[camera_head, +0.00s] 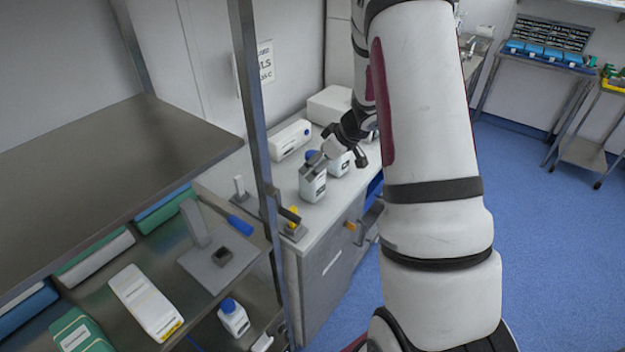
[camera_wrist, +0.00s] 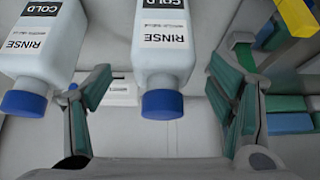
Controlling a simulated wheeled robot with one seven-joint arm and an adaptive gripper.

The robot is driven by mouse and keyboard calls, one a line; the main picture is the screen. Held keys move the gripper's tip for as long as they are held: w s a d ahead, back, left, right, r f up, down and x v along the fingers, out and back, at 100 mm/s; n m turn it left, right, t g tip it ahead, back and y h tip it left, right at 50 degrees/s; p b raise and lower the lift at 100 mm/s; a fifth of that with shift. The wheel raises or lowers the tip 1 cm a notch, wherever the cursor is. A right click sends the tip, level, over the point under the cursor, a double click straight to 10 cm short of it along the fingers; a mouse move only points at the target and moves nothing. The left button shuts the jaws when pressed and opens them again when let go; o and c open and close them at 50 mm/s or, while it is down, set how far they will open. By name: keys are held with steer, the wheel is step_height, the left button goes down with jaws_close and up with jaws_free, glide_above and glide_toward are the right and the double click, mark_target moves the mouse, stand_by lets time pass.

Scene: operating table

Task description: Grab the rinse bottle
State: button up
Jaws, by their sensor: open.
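Two white rinse bottles with blue caps stand on the white counter. In the wrist view, which appears upside down, one rinse bottle (camera_wrist: 163,45) with a "RINSE COLD" label is in the middle, between the fingers. My gripper (camera_wrist: 160,75) is open, with a finger to each side of the middle bottle and no clear contact. In the head view, my gripper (camera_head: 345,146) is low over the counter by the bottles (camera_head: 313,187) (camera_head: 338,166). It partly hides the farther one.
White boxes (camera_head: 290,139) stand behind the bottles on the counter (camera_head: 325,212). A metal shelf rack (camera_head: 257,110) with boxes and another blue-capped bottle (camera_head: 233,318) fills the left.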

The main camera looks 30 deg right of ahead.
steer(key=shift+p+x, duration=0.5)
steer(key=shift+x, duration=1.9)
steer(key=shift+s+f, duration=0.1)
steer(key=shift+s, duration=0.1)
steer(key=c, duration=1.7)
steer(key=shift+c, duration=0.5)
